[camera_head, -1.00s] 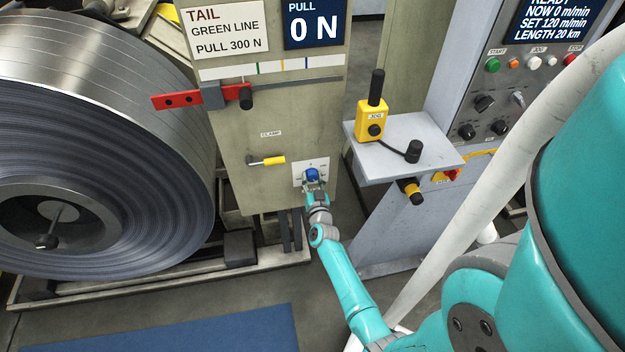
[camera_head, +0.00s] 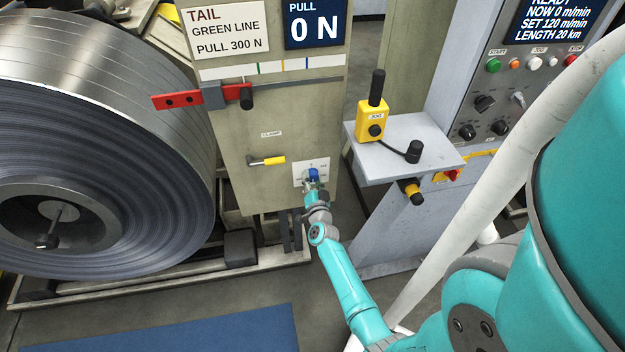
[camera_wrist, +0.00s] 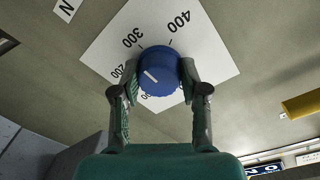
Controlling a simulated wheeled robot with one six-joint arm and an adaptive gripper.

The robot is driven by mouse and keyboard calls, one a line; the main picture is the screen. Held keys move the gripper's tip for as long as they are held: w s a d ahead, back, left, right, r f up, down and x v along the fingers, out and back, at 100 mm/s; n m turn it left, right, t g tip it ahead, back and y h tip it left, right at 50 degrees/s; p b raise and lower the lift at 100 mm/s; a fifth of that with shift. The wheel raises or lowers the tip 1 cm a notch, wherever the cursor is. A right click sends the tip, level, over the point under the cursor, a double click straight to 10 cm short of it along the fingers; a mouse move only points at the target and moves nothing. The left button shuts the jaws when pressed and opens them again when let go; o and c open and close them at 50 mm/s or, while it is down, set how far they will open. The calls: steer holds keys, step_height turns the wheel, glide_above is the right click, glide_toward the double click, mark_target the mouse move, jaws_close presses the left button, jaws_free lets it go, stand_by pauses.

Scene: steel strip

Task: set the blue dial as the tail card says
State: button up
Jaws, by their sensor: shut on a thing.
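The blue dial (camera_head: 314,173) sits on a white scale plate on the beige panel. In the wrist view the dial (camera_wrist: 158,73) is between both fingers of my gripper (camera_wrist: 158,80), which is shut on its sides. Its white pointer line slants to the upper left, roughly toward the 300 mark; 400 is at upper right, 200 at left, and the lower numbers are partly hidden. My gripper (camera_head: 311,186) also shows at the dial in the head view. The tail card (camera_head: 226,38) reads TAIL, GREEN LINE, PULL 300 N.
The PULL display (camera_head: 314,24) reads 0 N. A yellow clamp handle (camera_head: 273,160) is left of the dial. A red arm (camera_head: 177,101) is above it. A grey shelf (camera_head: 385,166) with a yellow jog box (camera_head: 370,124) stands at right. A steel coil (camera_head: 150,150) fills the left.

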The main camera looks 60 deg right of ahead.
steer(key=shift+f, duration=0.1)
steer(key=o, duration=1.1)
steer(key=shift+o, duration=0.2)
steer(key=v, duration=1.2)
